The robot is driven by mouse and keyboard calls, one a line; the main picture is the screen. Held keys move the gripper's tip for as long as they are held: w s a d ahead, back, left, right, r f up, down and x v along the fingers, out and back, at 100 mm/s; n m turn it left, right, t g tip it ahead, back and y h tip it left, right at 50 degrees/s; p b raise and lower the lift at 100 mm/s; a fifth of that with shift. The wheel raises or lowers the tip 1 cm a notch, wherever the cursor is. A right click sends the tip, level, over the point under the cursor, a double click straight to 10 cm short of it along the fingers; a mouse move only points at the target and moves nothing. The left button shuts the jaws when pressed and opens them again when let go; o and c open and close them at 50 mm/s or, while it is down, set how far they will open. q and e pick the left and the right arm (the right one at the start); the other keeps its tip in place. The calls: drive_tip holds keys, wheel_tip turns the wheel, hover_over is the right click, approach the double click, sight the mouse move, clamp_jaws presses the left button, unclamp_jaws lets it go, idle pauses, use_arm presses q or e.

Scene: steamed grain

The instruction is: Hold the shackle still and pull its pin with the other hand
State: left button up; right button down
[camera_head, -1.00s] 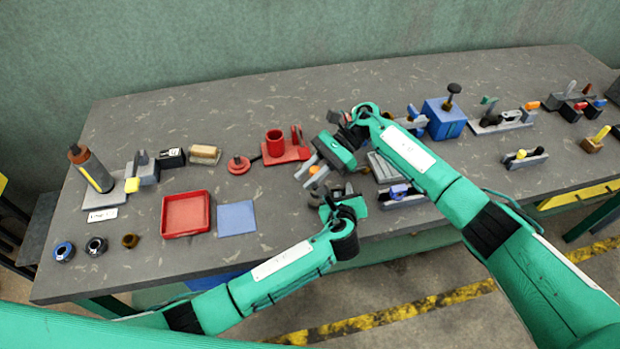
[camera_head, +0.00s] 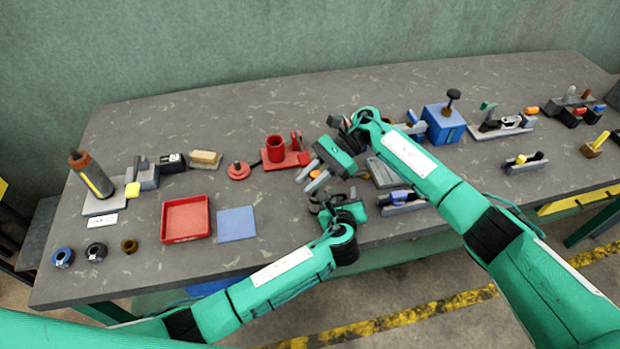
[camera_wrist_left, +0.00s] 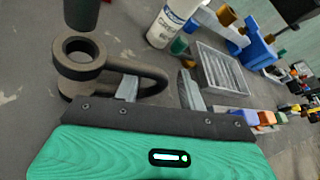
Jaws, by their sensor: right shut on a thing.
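The dark shackle (camera_wrist_left: 150,82) shows in the left wrist view, with a round eye at its left and a curved bow reaching right. My left gripper (camera_wrist_left: 157,90) has its fingers apart. One finger is inside the bow and the other is beyond its outer side, with a gap to the bow. In the head view my left gripper (camera_head: 325,203) is low at the table's front part. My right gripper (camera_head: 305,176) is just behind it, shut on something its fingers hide. A dark cylinder (camera_wrist_left: 82,12), possibly the pin, stands above the eye, cut off by the frame.
A red tray (camera_head: 186,219) and blue mat (camera_head: 237,222) lie left of the grippers. A red holder (camera_head: 287,157) stands behind them. In the left wrist view a white bottle (camera_wrist_left: 168,22) and a grey grate (camera_wrist_left: 222,70) are beyond the shackle.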

use_arm(q)
drive_tip(key=v, duration=1.2)
